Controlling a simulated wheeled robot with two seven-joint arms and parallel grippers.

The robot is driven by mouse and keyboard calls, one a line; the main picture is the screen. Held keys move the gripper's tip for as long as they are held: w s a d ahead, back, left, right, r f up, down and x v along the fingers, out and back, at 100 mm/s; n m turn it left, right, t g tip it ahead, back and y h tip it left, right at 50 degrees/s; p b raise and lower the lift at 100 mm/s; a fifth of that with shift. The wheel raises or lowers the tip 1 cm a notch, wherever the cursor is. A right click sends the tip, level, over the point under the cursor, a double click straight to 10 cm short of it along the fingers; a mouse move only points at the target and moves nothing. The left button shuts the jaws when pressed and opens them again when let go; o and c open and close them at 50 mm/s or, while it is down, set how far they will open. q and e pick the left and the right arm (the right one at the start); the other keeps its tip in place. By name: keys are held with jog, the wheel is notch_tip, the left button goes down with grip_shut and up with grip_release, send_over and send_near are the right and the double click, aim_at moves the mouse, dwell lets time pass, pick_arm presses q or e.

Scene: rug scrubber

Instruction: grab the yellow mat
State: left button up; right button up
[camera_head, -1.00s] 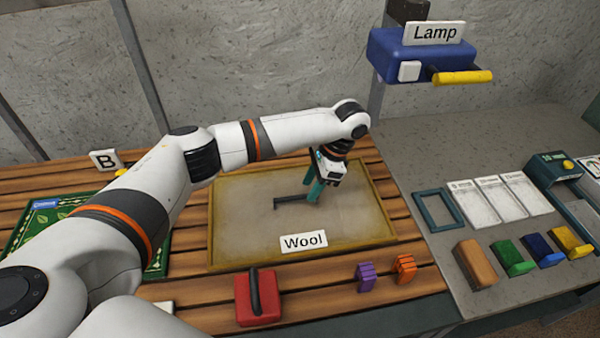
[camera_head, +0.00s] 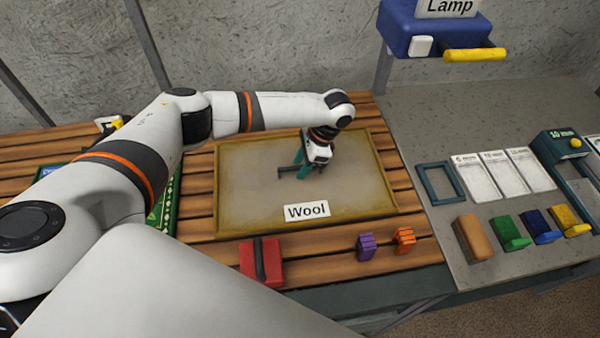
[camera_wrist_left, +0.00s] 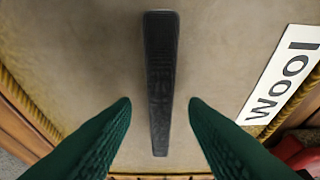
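The yellow-edged mat (camera_head: 352,192), beige in the middle with a "Wool" label (camera_head: 306,210), lies flat on the wooden slats. It also fills most of the left wrist view (camera_wrist_left: 85,55). A dark bar-like handle (camera_head: 287,171) stands on the mat near its middle; in the left wrist view the handle (camera_wrist_left: 160,60) runs lengthwise. My left gripper (camera_head: 306,172) is over the mat at the handle. Its two green fingers are apart, one on each side of the handle (camera_wrist_left: 160,105), with gaps showing. My right gripper is out of view.
A red block with a dark handle (camera_head: 246,262), a purple piece (camera_head: 365,246) and an orange piece (camera_head: 404,239) lie in front of the mat. A green patterned mat (camera_head: 163,222) is partly behind my arm. A blue lamp unit (camera_head: 405,28) hangs upper right.

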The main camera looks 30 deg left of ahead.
pick_arm(q)
jog(key=shift+f, duration=0.25)
dwell(0.5)
jog(key=shift+c, duration=0.3)
grip_shut()
jog(key=shift+r, duration=0.1)
dwell(0.9)
